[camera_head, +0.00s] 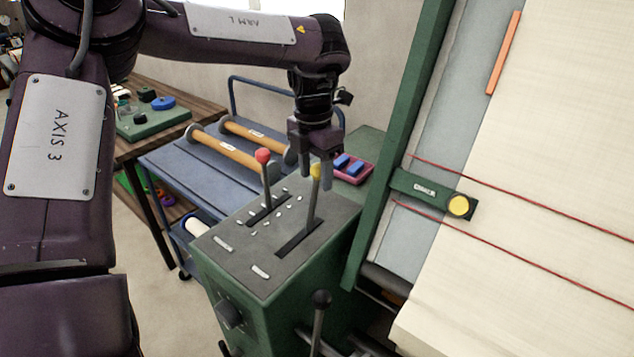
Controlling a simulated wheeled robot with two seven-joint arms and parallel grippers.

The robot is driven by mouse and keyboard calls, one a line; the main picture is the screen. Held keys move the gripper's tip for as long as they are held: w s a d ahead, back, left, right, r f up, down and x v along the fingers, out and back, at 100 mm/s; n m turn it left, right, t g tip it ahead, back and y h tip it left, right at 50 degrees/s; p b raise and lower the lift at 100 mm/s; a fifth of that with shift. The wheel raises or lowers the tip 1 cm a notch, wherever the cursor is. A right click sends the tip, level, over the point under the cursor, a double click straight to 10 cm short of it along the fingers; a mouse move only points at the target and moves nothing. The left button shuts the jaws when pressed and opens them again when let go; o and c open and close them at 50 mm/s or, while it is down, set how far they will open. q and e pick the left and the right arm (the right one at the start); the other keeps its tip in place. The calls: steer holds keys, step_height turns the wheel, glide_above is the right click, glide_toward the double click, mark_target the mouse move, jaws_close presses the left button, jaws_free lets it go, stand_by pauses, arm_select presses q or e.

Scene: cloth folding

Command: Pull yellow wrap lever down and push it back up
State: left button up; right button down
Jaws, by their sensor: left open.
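The yellow wrap lever (311,205) has a yellow knob on a thin grey rod. It rises from a slot in the dark top of a green control box (256,243). The rod stands nearly upright, from the far part of its slot. My left gripper (326,183) points down at the knob, its fingers apart, and partly overlaps the knob in the picture. I cannot tell whether a finger touches it. A red-knobbed lever (265,172) stands in a second slot to the left. My right gripper is not in view.
A blue cart (180,152) with wooden rollers stands behind the box. A pink tray (354,172) with blue pieces lies behind the gripper. A green-framed machine with cream cloth (540,170) and red cords fills the right. A black-knobbed lever (320,305) stands in front.

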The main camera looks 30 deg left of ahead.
mark_target(313, 206)
arm_select(q)
steer(key=shift+f, duration=0.7)
steer(key=shift+w+f, duration=0.15)
steer(key=shift+f, duration=0.45)
steer(key=c, duration=0.7)
jaws_close()
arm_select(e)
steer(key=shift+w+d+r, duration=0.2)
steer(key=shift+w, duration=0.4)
